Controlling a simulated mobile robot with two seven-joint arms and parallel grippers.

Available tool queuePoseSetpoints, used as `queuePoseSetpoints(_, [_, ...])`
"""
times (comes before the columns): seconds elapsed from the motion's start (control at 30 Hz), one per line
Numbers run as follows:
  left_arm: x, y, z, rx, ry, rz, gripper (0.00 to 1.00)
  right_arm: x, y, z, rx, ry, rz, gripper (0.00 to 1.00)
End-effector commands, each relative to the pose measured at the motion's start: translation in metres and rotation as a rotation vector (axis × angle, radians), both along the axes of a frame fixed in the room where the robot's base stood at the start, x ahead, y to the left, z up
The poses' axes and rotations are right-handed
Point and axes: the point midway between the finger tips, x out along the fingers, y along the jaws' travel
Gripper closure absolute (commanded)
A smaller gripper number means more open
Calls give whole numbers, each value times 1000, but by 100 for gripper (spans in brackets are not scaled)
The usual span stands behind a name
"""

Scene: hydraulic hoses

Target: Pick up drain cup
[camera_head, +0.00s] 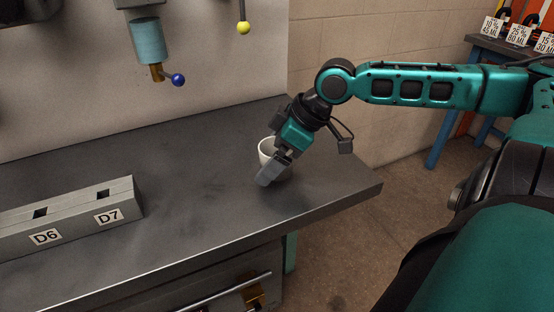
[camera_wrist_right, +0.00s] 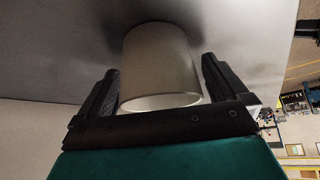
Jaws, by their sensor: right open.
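The drain cup is a white cup (camera_head: 266,148) standing on the dark metal bench top near its right end. My right gripper (camera_head: 272,174) reaches down at the cup and hides much of it in the head view. In the right wrist view the cup (camera_wrist_right: 160,62) lies between the two dark fingers of the right gripper (camera_wrist_right: 158,85), with a gap on each side. The right gripper is open. My left gripper is not in view.
The bench top (camera_head: 200,160) is clear around the cup. A grey block labelled D6 and D7 (camera_head: 75,212) sits at the left. A teal cylinder with a brass valve and blue knob (camera_head: 178,80) hangs above. A yellow knob (camera_head: 244,28) hangs nearby. A blue table (camera_head: 450,100) stands at the far right.

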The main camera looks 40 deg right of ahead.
Motion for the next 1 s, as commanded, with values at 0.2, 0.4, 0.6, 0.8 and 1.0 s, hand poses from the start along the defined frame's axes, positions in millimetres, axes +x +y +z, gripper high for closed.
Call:
queuePoseSetpoints(0.2, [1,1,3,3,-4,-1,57,0,0,1,1,1,1,1])
queuePoseSetpoints(0.4, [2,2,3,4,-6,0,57,0,0,0,1,1,1,20])
queuePoseSetpoints(0.6, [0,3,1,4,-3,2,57,0,0,0,0,1,1,39])
queuePoseSetpoints(0.8, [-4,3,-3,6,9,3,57,0,0,0,1,1,1,53])
queuePoseSetpoints(1.0, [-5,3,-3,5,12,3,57,0,0,1,1,1,1,54])
